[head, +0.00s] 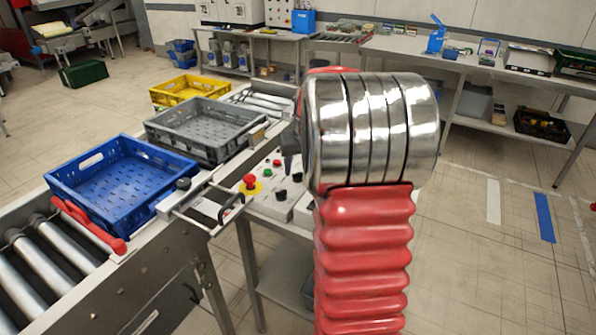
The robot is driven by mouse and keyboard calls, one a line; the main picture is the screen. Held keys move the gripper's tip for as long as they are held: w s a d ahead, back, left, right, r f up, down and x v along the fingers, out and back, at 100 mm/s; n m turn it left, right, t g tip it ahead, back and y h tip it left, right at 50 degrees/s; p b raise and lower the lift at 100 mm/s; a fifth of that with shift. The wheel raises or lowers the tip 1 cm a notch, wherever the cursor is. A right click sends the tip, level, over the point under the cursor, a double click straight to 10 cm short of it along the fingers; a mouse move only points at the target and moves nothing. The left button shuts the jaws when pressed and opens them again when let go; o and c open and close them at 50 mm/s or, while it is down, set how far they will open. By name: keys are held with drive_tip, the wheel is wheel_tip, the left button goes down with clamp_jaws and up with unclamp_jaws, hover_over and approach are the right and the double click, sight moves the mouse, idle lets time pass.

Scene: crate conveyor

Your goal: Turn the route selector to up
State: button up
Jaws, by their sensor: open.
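A pale control panel (268,205) stands beside the conveyor, left of my arm. It carries a red mushroom button (249,181) on a yellow disc, small red and green buttons, and black knobs. One black knob (281,194) is near the panel's front and another black knob (297,177) is close to my wrist. I cannot tell which is the route selector, nor its setting. My gripper (290,142) shows only as a dark part left of the silver wrist, above the panel's back. Its jaws are open and appear empty; the rest is hidden behind the wrist.
A blue crate (62,190), a grey crate (178,153) and a yellow crate (157,97) stand in line on the roller conveyor (20,265). A red bar (90,225) lies across by the blue crate. A metal handle frame (215,212) juts toward the panel. Floor at right is clear.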

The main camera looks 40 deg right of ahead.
sight(297, 176)
drive_tip(key=shift+x, duration=1.3)
drive_tip(key=shift+c, duration=0.3)
drive_tip(key=c, duration=0.9)
drive_tip(key=shift+a, duration=0.15)
drive_tip(key=shift+c, duration=0.5)
